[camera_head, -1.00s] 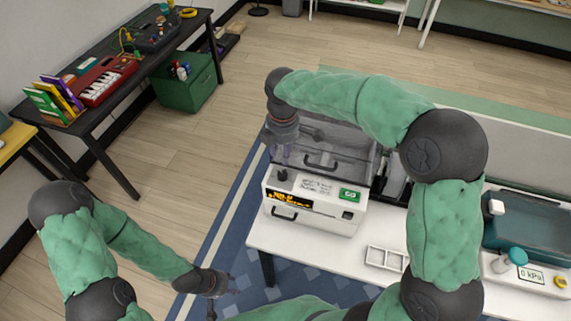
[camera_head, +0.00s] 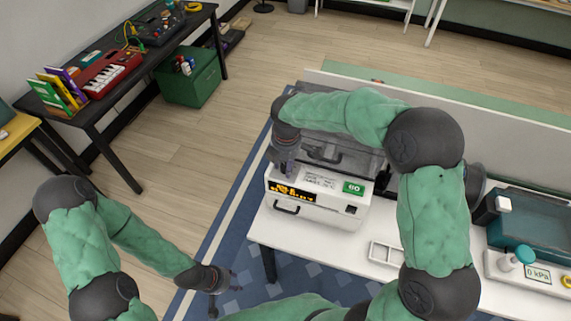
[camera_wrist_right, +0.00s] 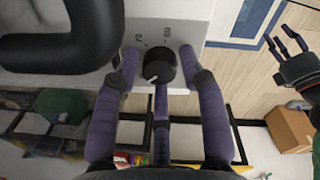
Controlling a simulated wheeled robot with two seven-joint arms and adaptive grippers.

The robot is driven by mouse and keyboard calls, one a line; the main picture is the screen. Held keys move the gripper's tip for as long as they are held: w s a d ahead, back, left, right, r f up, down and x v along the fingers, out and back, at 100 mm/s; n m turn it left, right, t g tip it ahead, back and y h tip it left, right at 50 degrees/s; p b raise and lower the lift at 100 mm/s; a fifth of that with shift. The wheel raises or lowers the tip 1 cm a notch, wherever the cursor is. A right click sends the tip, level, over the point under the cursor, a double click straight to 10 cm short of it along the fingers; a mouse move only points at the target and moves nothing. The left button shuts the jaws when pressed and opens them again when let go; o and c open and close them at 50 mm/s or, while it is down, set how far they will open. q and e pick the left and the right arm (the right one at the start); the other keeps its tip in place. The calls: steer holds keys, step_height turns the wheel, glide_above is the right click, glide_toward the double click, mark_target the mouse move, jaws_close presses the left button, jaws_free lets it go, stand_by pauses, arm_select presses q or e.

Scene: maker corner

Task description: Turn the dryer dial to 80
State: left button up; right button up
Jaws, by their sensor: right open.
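The dryer (camera_head: 334,208) is a white box on the white table, with a dark see-through lid, an amber display (camera_head: 292,192) and a green GO button (camera_head: 353,188). Its round black dial (camera_wrist_right: 159,67) has a white mark; small numbers are printed around it, one looking like 70. My right gripper (camera_head: 285,166) is at the dryer's upper left corner and hides the dial in the head view. In the right wrist view its purple fingers (camera_wrist_right: 160,90) stand spread around the dial; contact is unclear. My left gripper (camera_head: 224,285) is open and empty, low beside the table.
A black handle (camera_wrist_right: 60,45) is close beside the fingers in the right wrist view. A white divided tray (camera_head: 385,253) lies right of the dryer. A teal-lidded machine (camera_head: 530,235) stands further right. A low partition (camera_head: 490,130) runs behind the table.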

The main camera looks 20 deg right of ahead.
jaws_close()
steer(key=shift+m, duration=0.4)
steer(key=m+p, duration=0.1)
steer(key=m, duration=0.5)
steer(key=shift+a+m+p, duration=0.1)
steer(key=shift+m+p, duration=0.2)
steer(key=m, duration=0.4)
steer(key=shift+h, duration=0.3)
steer(key=m, duration=0.5)
steer(key=shift+w, duration=0.1)
steer(key=shift+m+g, duration=0.3)
